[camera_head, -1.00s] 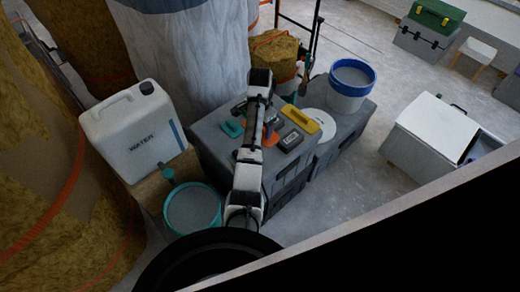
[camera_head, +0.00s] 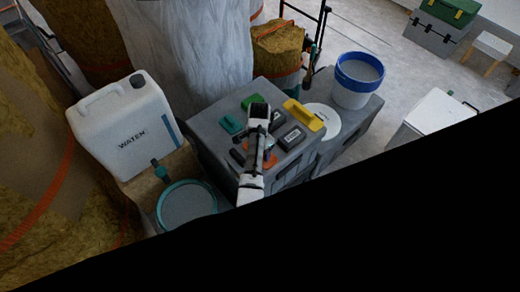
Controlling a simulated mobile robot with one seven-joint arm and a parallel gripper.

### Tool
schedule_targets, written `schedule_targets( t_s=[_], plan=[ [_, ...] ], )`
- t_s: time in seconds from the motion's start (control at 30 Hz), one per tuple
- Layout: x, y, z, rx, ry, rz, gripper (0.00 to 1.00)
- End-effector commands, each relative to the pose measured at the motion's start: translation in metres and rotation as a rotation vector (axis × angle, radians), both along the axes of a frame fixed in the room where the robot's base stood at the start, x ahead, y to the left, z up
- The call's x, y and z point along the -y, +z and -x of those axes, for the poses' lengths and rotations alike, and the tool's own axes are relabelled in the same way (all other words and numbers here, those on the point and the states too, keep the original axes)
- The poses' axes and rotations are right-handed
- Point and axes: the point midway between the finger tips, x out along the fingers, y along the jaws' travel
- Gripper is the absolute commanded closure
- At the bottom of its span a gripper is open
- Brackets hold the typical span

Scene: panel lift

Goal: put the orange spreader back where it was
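The orange spreader (camera_head: 270,161) shows only in part, as an orange patch on the grey case top (camera_head: 212,127), beside and partly behind my arm. My gripper (camera_head: 258,113) is over the case top at the far end of my arm. Its fingers are too dark and too covered by the arm to tell whether they are open or shut, or whether they touch anything.
On the case lie a teal tool (camera_head: 231,124), a green piece (camera_head: 251,102), a yellow-handled float (camera_head: 304,115) and a dark labelled block (camera_head: 292,138). A white-blue bucket (camera_head: 357,82), a water canister (camera_head: 125,128) and a teal-rimmed tub (camera_head: 187,206) stand around.

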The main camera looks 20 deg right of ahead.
Motion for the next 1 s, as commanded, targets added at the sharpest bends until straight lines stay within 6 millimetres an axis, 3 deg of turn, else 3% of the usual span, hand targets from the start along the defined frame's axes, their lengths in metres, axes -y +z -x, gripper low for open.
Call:
schedule_targets(
  t_s=[0.33,0.37,0.53,0.83,1.0],
  plan=[
    [0.000,-0.002,0.000,0.000,0.000,0.000,0.48],
    [0.000,-0.002,0.000,0.000,0.000,0.000,0.28],
    [0.000,-0.002,0.000,0.000,0.000,0.000,0.08],
    [0.000,0.001,0.000,0.001,0.000,0.001,0.08],
    [0.001,0.018,-0.001,0.005,0.000,0.002,0.08]
  ],
)
